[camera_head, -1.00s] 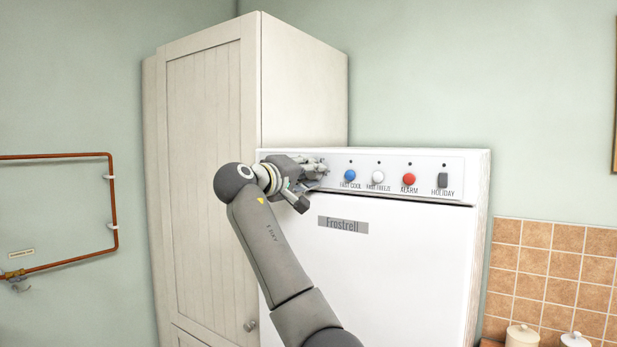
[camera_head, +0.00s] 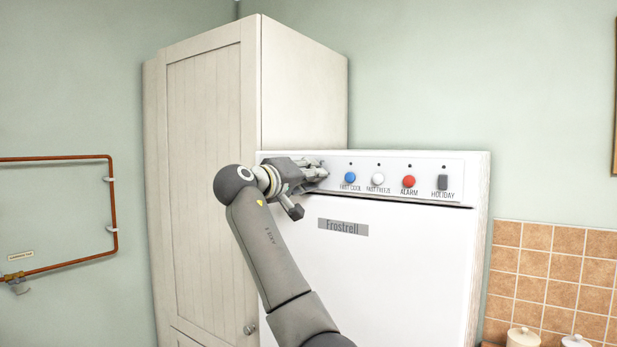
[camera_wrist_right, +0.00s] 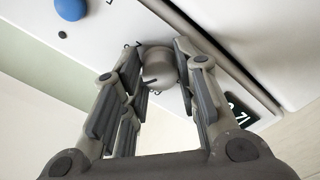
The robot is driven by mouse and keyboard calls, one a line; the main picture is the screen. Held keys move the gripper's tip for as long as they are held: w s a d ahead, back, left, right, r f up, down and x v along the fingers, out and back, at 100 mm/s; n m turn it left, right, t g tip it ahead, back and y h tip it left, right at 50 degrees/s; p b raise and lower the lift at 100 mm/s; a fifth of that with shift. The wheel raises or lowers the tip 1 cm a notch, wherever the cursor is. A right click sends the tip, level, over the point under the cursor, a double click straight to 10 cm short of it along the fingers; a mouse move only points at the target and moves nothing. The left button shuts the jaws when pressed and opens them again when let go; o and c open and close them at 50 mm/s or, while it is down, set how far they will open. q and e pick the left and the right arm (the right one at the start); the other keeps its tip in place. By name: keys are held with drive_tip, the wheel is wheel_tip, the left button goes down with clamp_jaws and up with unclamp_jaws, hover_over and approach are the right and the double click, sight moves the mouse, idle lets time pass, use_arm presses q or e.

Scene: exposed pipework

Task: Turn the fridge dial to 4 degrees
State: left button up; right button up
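The grey round fridge dial (camera_wrist_right: 158,70) with a dark pointer line sits on the white control panel (camera_head: 467,168) of the fridge. In the wrist view the fingertips of my right gripper (camera_wrist_right: 158,56) stand on either side of the dial, close to it. The fingers look spread; I cannot tell whether they touch it. Small dark markings beside the dial are partly covered and not readable. In the head view my right gripper (camera_head: 318,172) is at the panel's left end and hides the dial. My left gripper is not in view.
Blue (camera_head: 350,177), white (camera_head: 378,179) and red (camera_head: 409,181) buttons and a dark holiday switch (camera_head: 442,183) lie right of the gripper. A tall cream cupboard (camera_head: 205,180) stands left of the fridge. A dark display (camera_wrist_right: 243,108) is near the right finger.

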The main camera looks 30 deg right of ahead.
drive_tip(key=o, duration=0.5)
drive_tip(key=shift+c, duration=0.2)
drive_tip(key=shift+a, duration=0.1)
drive_tip(key=v, duration=1.2)
drive_tip(key=shift+f, duration=0.2)
